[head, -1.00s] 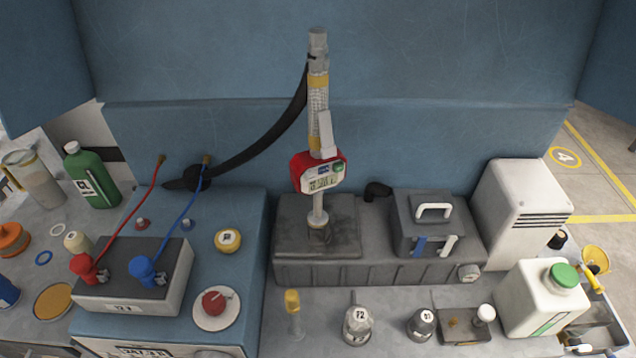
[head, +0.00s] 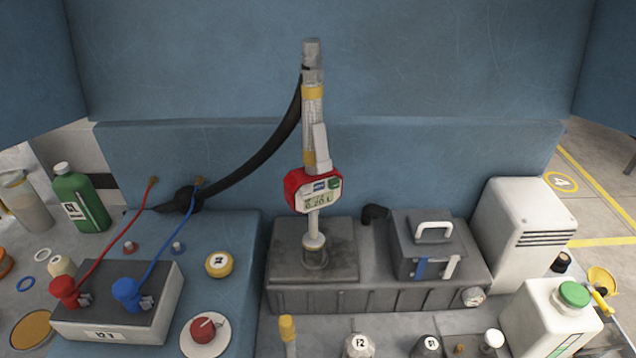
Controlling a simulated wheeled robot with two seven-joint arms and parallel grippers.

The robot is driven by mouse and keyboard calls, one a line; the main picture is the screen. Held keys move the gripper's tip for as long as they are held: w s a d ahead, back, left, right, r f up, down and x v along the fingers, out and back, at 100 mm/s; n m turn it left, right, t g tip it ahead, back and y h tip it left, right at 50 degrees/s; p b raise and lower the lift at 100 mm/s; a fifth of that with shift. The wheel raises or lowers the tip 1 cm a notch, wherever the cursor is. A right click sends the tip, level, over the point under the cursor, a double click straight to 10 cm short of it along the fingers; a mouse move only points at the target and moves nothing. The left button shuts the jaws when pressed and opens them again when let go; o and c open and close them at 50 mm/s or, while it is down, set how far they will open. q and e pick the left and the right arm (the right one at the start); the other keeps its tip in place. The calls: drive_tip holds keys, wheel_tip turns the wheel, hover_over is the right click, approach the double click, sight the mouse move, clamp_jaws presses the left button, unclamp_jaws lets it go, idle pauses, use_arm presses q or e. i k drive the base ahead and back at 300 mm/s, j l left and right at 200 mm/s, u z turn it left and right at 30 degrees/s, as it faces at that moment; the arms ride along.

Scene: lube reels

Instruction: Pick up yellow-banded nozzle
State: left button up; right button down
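The yellow-banded nozzle (head: 313,128) stands upright in the head view, slightly left of the middle. It has a grey upper end, a silver mesh grip with two yellow bands, a red meter (head: 314,190) with a display, and a thin grey spout. The spout's lower end sits in a round holder (head: 315,254) on a dark grey block. A black hose (head: 255,155) runs from the nozzle's upper part down to the left. Neither of my grippers is in view.
A grey box with a white handle (head: 428,240) stands right of the nozzle, and a white cabinet (head: 520,225) beyond it. A battery-like box with red and blue clamps (head: 120,310) is at left. Several small fittings and a white jug (head: 545,320) line the front.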

sight(312, 89)
drive_tip(key=k+l+z, duration=0.15)
drive_tip(key=k+z, duration=0.15)
drive_tip(key=k, duration=0.15)
drive_tip(key=k+l+z, duration=0.2)
drive_tip(key=k+z, duration=0.15)
drive_tip(key=k+l+z, duration=0.3)
drive_tip(key=k+l, duration=0.1)
drive_tip(key=k, duration=0.1)
